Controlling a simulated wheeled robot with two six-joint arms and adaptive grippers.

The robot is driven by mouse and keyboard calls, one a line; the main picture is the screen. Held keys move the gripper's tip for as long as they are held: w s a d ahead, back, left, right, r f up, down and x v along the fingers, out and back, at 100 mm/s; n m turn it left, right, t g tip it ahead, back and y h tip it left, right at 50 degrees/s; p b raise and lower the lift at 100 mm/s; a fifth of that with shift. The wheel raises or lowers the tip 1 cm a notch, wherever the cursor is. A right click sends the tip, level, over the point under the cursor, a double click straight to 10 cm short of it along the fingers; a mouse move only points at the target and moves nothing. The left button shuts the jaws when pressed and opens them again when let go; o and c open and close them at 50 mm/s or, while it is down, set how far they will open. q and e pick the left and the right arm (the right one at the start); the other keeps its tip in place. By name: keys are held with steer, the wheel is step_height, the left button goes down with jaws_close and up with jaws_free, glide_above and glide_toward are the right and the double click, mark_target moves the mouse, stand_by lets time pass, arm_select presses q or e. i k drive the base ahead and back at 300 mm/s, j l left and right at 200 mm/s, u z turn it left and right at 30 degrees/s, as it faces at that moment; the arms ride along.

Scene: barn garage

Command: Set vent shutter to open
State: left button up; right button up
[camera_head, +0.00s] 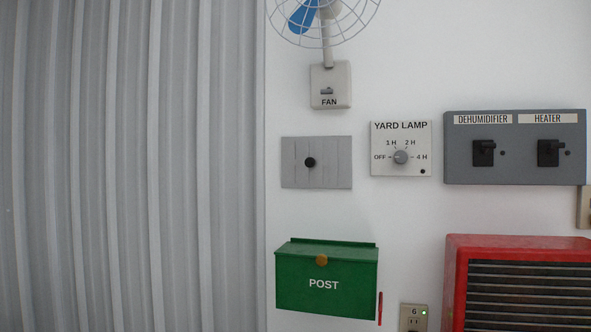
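A flat grey plate (333,175) with faint vertical lines and a round black knob (310,162) is on the white wall, left of the yard lamp dial. It looks like the vent shutter, though it carries no label that I can read. The knob sits a little left of the plate's middle. No open gaps show in the plate. Neither of my grippers is in view.
Around the plate are a fan (328,85) above, a yard lamp timer (400,135) and a dehumidifier and heater switch box (515,175) to the right, and a green post box (323,300) below. A red slatted unit (455,285) stands lower right. Grey corrugated sheeting (130,170) fills the left.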

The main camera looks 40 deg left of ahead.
mark_target(311, 163)
steer(key=u, duration=1.35)
